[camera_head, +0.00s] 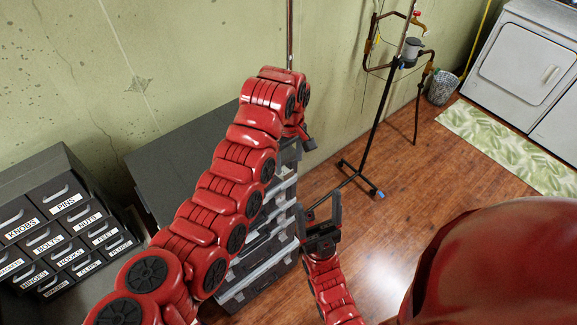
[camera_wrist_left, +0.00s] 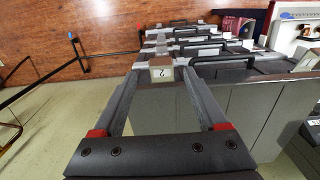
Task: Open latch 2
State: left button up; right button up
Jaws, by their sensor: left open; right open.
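A small tag marked 2 (camera_wrist_left: 161,74) shows in the left wrist view, upside down, at the top of a grey cabinet front (camera_wrist_left: 255,112). I take it to mark latch 2; the latch itself is hard to make out. My left gripper (camera_wrist_left: 161,66) is open, its two fingers on either side of the tag; I cannot tell whether they touch anything. In the head view, my left gripper (camera_head: 303,138) is at the upper right edge of the dark cabinet (camera_head: 170,150), partly hidden by its wrist. My right gripper (camera_head: 321,212) is open and empty, lower, beside the cabinet front.
Several bar handles (camera_wrist_left: 212,58) line the cabinet front. A labelled drawer unit (camera_head: 55,190) stands at the left. A pipe stand (camera_head: 376,130), a basket (camera_head: 442,88), a leaf-pattern rug (camera_head: 505,145) and white appliances (camera_head: 525,65) are to the right.

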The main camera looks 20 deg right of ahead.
aim_at(288, 176)
pick_arm(q)
jog(key=shift+f, duration=2.2)
jog(key=shift+c, duration=0.3)
grip_shut()
jog(key=b, duration=0.2)
jog(key=g+b, duration=0.1)
jog(key=b, duration=0.1)
jog(key=shift+w+a+b, duration=0.15)
jog(key=shift+w+b, duration=0.15)
jog(key=shift+b, duration=0.05)
jog(key=shift+r+g+b, duration=0.1)
jog(key=shift+g+b, duration=0.2)
jog(key=shift+b, duration=0.45)
jog(key=shift+r+h+b, duration=0.1)
jog(key=shift+h+b, duration=0.2)
jog(key=shift+b, duration=0.1)
jog(key=shift+w+r, duration=0.1)
jog(key=shift+r, duration=0.1)
